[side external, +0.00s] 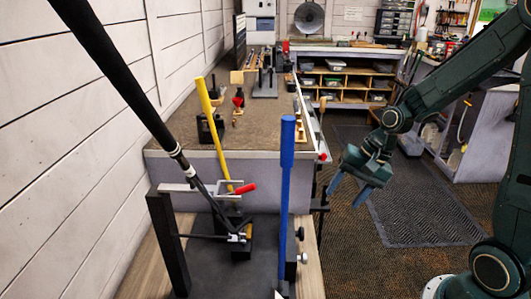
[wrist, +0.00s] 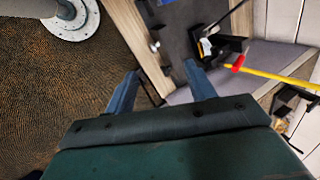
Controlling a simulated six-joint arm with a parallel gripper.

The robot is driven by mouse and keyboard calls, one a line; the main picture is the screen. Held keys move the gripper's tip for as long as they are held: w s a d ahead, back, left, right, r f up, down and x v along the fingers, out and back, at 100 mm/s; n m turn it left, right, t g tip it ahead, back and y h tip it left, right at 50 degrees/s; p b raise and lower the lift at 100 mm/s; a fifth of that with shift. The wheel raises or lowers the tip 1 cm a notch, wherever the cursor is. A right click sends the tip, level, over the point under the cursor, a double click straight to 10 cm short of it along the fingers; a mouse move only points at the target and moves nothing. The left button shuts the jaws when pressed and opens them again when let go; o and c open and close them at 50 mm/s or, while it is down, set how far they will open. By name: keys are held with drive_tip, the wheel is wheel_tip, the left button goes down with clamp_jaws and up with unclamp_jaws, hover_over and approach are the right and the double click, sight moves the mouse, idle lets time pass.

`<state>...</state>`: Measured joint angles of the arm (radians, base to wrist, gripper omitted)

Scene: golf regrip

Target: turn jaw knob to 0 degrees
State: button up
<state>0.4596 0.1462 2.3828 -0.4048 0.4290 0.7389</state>
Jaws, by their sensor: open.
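A vise-like fixture (side external: 240,232) stands on the bench, holding the club shaft (side external: 205,202). On its right side are a black round knob (side external: 301,233) and a silver knob (side external: 303,257); I cannot tell which is the jaw knob. A pale knob (wrist: 154,46) shows at the bench edge in the wrist view. A red-handled lever (side external: 243,189) is at the fixture's top, also seen in the wrist view (wrist: 238,63). My gripper (side external: 349,190) is open and empty, right of the knobs and apart from them. Its fingers (wrist: 161,74) point towards the bench edge in the wrist view.
An upright blue bar (side external: 287,190) stands between my gripper and the fixture. A yellow bar (side external: 219,135) leans behind it. A club with a black grip (side external: 112,70) slants across the left. The carpet (side external: 385,265) below my gripper is clear.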

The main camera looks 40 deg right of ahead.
drive_tip(key=w+d+f+m+y, duration=0.2)
drive_tip(key=d+f+m, duration=0.2)
drive_tip(key=f+m, duration=0.4)
drive_tip(key=m+t+y, duration=0.1)
drive_tip(key=m+t, duration=0.2)
drive_tip(key=m, duration=0.5)
approach(301, 258)
drive_tip(key=s+d+r, duration=0.3)
drive_tip(key=d, duration=0.1)
drive_tip(key=shift+d+r, duration=0.1)
drive_tip(key=x, duration=1.3)
drive_tip(key=shift+w+a, duration=0.15)
drive_tip(key=shift+a, duration=0.2)
drive_tip(key=c, duration=1)
